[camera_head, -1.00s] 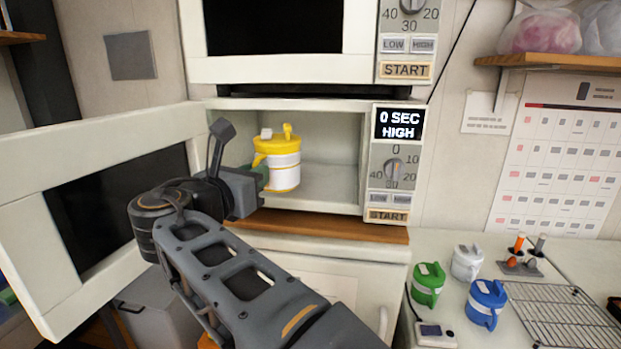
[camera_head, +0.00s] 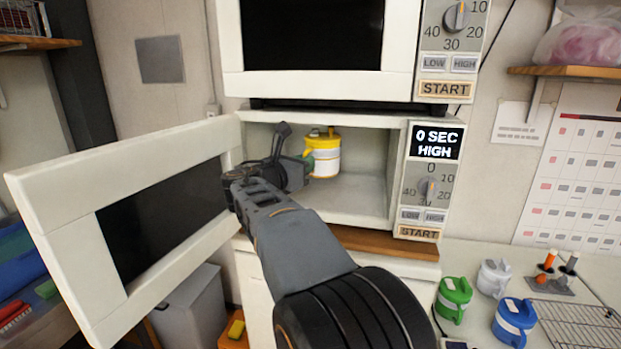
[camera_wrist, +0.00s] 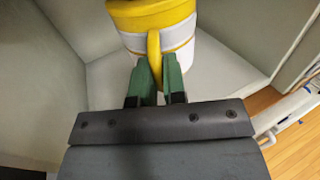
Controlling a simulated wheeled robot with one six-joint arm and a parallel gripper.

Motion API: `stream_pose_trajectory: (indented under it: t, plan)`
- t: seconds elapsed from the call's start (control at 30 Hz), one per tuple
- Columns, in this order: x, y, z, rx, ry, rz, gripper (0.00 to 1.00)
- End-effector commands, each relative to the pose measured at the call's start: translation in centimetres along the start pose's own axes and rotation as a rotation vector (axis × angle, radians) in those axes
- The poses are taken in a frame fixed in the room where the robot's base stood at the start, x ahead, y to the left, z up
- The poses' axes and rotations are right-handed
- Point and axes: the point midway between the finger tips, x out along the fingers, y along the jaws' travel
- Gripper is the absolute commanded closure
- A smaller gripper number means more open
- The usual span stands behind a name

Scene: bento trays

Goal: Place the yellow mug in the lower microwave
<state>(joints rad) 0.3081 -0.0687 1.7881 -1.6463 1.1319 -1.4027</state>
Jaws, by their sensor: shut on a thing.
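The yellow mug (camera_head: 326,160) has a yellow lid and a white body with a thin band. It is upright inside the lower microwave (camera_head: 372,210), whose door stands open to the left. My gripper (camera_wrist: 159,80) is shut on the mug's yellow handle (camera_wrist: 154,45), with a green finger on each side of it. In the head view my gripper (camera_head: 304,168) reaches into the cavity from the left. I cannot tell whether the mug's base touches the cavity floor.
The open microwave door (camera_head: 62,215) stands left of my arm. An upper microwave (camera_head: 320,85) sits above. Green (camera_head: 453,297), grey (camera_head: 493,278) and blue (camera_head: 514,322) mugs and a wire rack (camera_head: 578,325) are on the right counter. The cavity's right side is free.

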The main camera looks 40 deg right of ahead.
Motion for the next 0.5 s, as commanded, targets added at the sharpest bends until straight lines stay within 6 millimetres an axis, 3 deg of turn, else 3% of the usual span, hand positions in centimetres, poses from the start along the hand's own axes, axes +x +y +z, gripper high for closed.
stream_pose_trajectory:
  t: [0.2, 0.3, 0.5]
  plan:
    - [3.9, 1.7, 0.3, -0.001, -0.002, 0.000, 1.00]
    - [3.5, 1.7, -1.5, -0.003, -0.002, 0.004, 1.00]
    - [3.4, 1.7, -2.8, 0.001, -0.004, 0.004, 1.00]
